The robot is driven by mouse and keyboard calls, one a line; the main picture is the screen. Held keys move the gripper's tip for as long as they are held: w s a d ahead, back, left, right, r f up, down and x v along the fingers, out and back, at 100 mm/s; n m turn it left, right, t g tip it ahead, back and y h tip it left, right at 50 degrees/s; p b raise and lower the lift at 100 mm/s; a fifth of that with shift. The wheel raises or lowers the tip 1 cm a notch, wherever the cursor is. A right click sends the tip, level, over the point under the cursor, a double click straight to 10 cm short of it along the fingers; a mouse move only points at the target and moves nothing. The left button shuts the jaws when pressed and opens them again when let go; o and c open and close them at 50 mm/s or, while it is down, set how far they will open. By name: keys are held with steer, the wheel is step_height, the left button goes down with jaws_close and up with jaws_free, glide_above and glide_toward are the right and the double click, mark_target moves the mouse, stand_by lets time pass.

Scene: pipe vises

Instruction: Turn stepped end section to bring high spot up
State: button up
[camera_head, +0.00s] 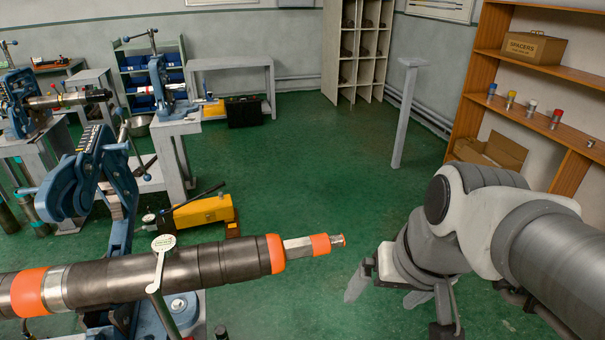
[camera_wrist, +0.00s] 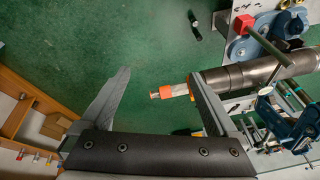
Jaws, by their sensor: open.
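A long dark tool with orange bands (camera_head: 190,270) lies level across the lower left of the head view. Its stepped end section (camera_head: 300,247) has pale flats, an orange ring and a small metal tip, and points right. My gripper (camera_head: 382,300) is to the right of that tip, apart from it in the head view. In the wrist view my gripper (camera_wrist: 160,76) is open with its fingers spread wide. There the stepped end section (camera_wrist: 174,91) shows between the fingers, partly covered by the right finger. Contact cannot be told. I cannot tell where its high spot is.
A blue vise (camera_head: 95,180) stands behind the tool, and an upright post (camera_head: 158,262) rises at its near side. A yellow unit (camera_head: 203,211) is on the floor beyond. A wooden shelf (camera_head: 535,70) stands at right. The green floor between is clear.

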steer(key=a+f+m+g+y, duration=0.2)
steer(key=a+f+g+y, duration=0.1)
steer(key=a+f, duration=0.15)
steer(key=n+t+y, duration=0.7)
steer(key=n+t, duration=0.7)
steer(key=n, duration=1.5)
glide_toward(291, 242)
steer(key=s+d+f, duration=0.3)
steer(key=d, duration=0.1)
steer(key=x, duration=1.7)
steer(key=shift+s+r, duration=0.1)
steer(key=shift+r, duration=0.1)
steer(key=shift+d, duration=0.1)
steer(key=c, duration=1.4)
